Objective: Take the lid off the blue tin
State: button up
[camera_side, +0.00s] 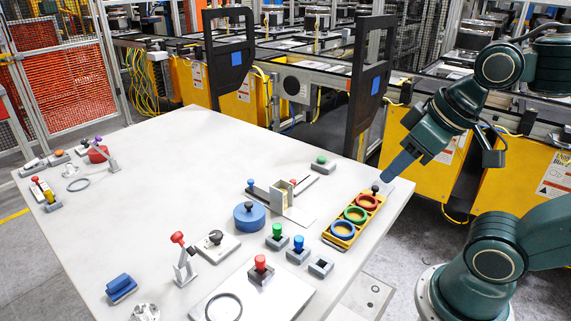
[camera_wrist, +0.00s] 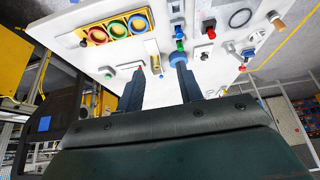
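The blue tin (camera_side: 250,218) stands upright near the middle of the white table. Its flat blue lid (camera_side: 249,210) sits on top with a small black knob (camera_side: 248,205) at its centre. In the wrist view the blue tin (camera_wrist: 179,57) shows just beyond the tip of the right-hand finger, which partly hides it. My gripper (camera_side: 389,176) is raised over the right edge of the table, well apart from the tin. In the wrist view its two dark fingers (camera_wrist: 159,70) are spread with nothing between them.
A yellow tray (camera_side: 330,238) with red, green and blue rings lies right of the tin. A cream slotted block (camera_side: 283,190) stands behind it. Green (camera_side: 278,237), blue (camera_side: 298,250) and red (camera_side: 261,270) knobbed blocks stand in front.

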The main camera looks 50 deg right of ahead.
jog(key=shift+o, duration=0.7)
jog(key=w+a+n+g+y, duration=0.1)
jog(key=w+n, duration=0.3)
jog(key=w, duration=0.9)
jog(key=w+f+n+g+y, duration=0.1)
jog(key=w+f+n, duration=0.4)
jog(key=w, duration=0.9)
notch_tip(320, 180, down, 3)
jog(key=shift+w+d+y, duration=0.35)
jog(key=shift+w+y, duration=0.05)
jog(key=shift+y, duration=0.2)
send_over(249, 208)
jog(key=s+d, duration=0.1)
jog(key=d, duration=0.2)
jog(key=shift+s+a+f, duration=0.1)
jog(key=shift+a+f, duration=0.05)
jog(key=shift+f, duration=1.85)
jog(key=shift+a+f, duration=0.1)
jog(key=shift+f, duration=1.9)
